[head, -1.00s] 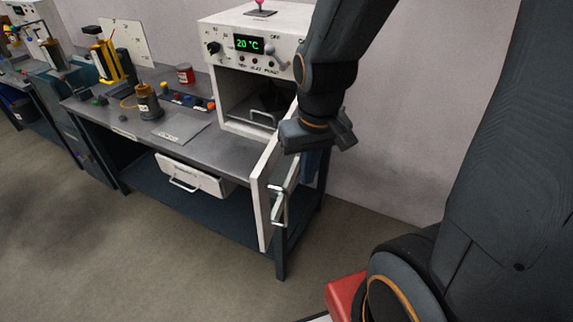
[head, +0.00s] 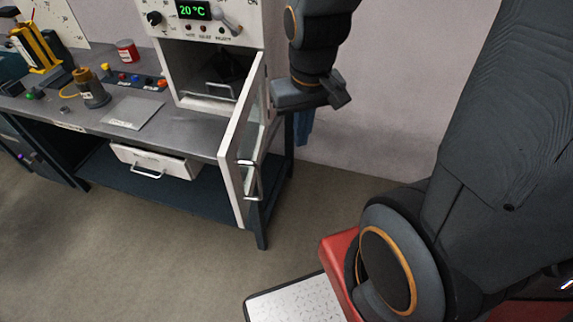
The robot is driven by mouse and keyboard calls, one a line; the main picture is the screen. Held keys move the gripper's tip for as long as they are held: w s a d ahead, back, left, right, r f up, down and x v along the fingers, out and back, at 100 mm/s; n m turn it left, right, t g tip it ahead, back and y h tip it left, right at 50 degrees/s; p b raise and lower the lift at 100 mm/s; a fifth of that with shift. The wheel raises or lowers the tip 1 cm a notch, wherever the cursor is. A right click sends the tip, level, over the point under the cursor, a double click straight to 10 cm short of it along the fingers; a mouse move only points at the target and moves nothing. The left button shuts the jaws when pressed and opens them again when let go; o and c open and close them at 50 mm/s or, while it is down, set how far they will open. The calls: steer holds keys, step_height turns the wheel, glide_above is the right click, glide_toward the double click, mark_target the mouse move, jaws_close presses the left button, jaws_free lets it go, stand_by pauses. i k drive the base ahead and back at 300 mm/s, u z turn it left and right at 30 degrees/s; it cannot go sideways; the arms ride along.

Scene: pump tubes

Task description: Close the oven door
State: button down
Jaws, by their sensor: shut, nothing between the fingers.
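The white oven (head: 215,20) stands at the right end of the grey workbench, its display reading 20 °C. Its door (head: 234,158) is swung wide open toward me, hinged on the right side, with a metal handle (head: 249,180) on its outer face. A rack with a wire handle (head: 222,91) shows inside the dark chamber. My gripper (head: 338,98) is shut and empty, up to the right of the door's upper part. It looks apart from the door, though the depth between them is hard to tell.
A drawer (head: 153,162) under the bench is partly pulled out. The floor in front is clear.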

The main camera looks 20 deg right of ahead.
mark_target(241, 198)
steer(key=z, duration=0.55)
steer(key=k, duration=1.05)
steer(key=u, duration=1.1)
steer(key=i, duration=0.5)
